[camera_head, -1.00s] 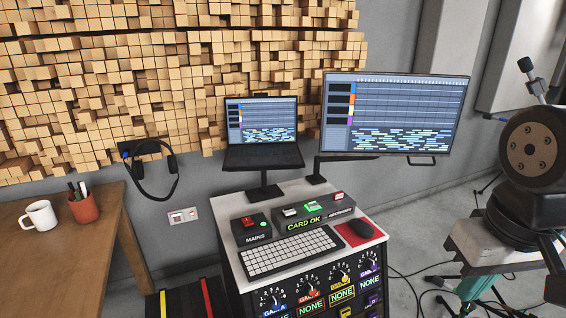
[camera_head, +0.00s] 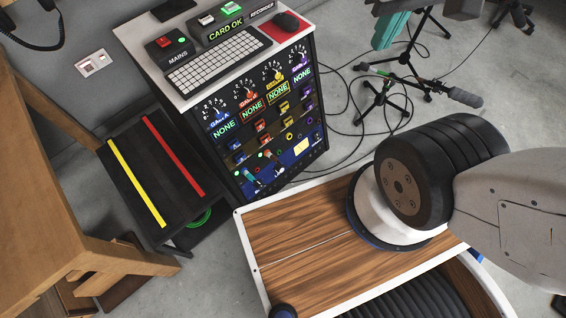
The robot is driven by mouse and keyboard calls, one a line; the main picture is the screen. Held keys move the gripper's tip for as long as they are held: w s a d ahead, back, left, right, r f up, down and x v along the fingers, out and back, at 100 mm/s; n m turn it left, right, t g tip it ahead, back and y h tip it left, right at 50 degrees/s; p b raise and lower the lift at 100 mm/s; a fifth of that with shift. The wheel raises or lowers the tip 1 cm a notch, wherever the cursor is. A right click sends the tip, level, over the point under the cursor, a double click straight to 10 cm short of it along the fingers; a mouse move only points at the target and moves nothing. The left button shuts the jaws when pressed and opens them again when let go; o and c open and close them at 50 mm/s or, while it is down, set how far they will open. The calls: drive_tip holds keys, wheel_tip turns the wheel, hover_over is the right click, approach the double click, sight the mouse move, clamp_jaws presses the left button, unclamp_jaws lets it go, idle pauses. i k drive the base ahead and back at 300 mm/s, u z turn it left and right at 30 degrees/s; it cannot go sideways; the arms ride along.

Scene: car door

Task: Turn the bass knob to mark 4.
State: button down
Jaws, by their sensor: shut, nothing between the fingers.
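The rack (camera_head: 319,88) below the desk top carries a row of dial knobs with number marks around them. From left to right these are a blue knob (camera_head: 218,112), a red knob (camera_head: 247,95), a yellow knob (camera_head: 274,76) and a purple knob (camera_head: 299,59). Lit NONE displays sit below them, and smaller controls fill the lower panel. The lettering is too small to tell which knob is the bass knob or where it points. My arm shows at the right, but my gripper is out of view.
A keyboard (camera_head: 214,58), MAINS box (camera_head: 168,47) and mouse (camera_head: 286,20) stand on the white desk top. A black bench (camera_head: 150,170) with yellow and red stripes is left of the rack. A wooden table (camera_head: 50,190) stands at far left. Cables and stands cover floor at right.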

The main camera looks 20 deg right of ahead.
sight(259, 182)
drive_tip(key=z, duration=0.8)
drive_tip(key=k, duration=0.65)
drive_tip(key=u, duration=1.05)
drive_tip(key=i, duration=0.5)
drive_tip(key=z, duration=1.75)
drive_tip(key=k, duration=0.15)
drive_tip(key=u, duration=0.55)
